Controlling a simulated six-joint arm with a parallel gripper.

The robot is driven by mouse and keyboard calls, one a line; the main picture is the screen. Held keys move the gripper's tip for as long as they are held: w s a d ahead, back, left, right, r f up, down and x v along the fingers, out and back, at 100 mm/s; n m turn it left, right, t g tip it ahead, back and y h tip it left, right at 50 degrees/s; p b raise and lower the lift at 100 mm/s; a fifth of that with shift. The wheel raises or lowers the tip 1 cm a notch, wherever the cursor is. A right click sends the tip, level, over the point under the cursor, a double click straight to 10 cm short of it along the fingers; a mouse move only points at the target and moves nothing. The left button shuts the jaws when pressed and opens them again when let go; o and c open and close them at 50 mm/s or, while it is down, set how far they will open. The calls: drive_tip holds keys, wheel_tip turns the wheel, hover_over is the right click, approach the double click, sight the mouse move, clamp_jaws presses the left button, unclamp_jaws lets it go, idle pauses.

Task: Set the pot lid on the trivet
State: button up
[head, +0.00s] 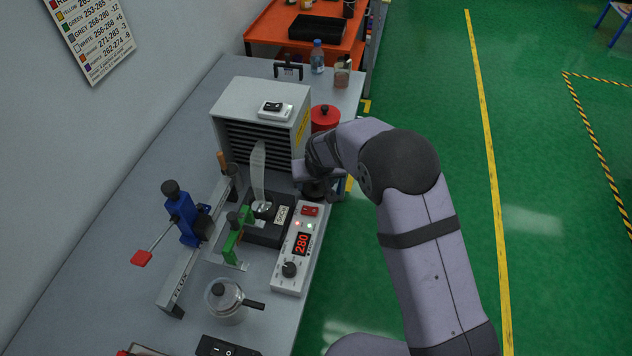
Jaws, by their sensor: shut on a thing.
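My gripper (317,182) is at the right edge of the bench, beside the grey slotted box and behind the red-display unit. It is shut on a dark round thing (316,190); my wrist hides much of it, so I cannot tell whether it is the pot lid. A small silver pot (228,309) with a black side handle stands at the front of the bench. A round top with a black knob (218,289) shows on it. I cannot make out a trivet for certain.
The grey slotted box (262,107), a red lidded canister (325,117) and the red-display unit (297,256) crowd my gripper. A rail with a blue clamp (186,218) and a green stand (236,240) fill the middle.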

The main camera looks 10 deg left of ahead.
drive_tip(key=shift+f, duration=0.15)
drive_tip(key=o, duration=1.6)
drive_tip(key=shift+o, duration=0.2)
drive_tip(key=shift+r+p, duration=2.1)
drive_tip(key=shift+r, duration=1.4)
